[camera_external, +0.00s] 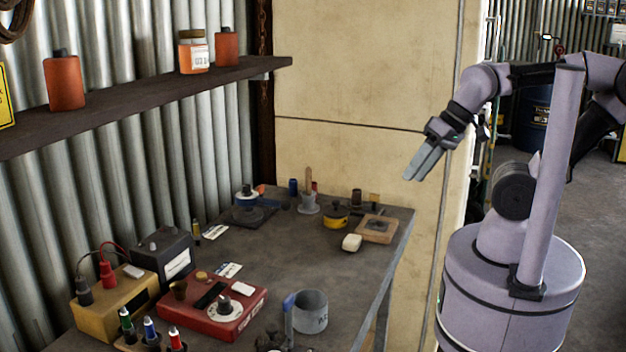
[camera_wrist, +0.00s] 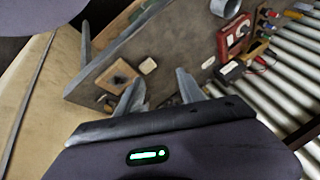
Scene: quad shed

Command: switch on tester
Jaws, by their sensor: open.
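A red box with a round white dial (camera_external: 212,312) lies at the near part of the workbench; it also shows in the wrist view (camera_wrist: 234,36). Left of it is a yellow box (camera_external: 112,302) with red and black plugs and leads. I cannot tell for sure which is the tester, and no switch state is readable. My gripper (camera_external: 412,178) is raised beyond the bench's right edge, far from both boxes. In the wrist view its two fingers (camera_wrist: 160,75) are apart with nothing between them.
A grey mug-like cup (camera_external: 310,312) stands right of the red box. A black box (camera_external: 163,258) with a battery-like look is behind the yellow box. A wooden block (camera_external: 376,229), a white block (camera_external: 351,243) and a yellow tin (camera_external: 335,216) are farther back. The bench middle is mostly clear.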

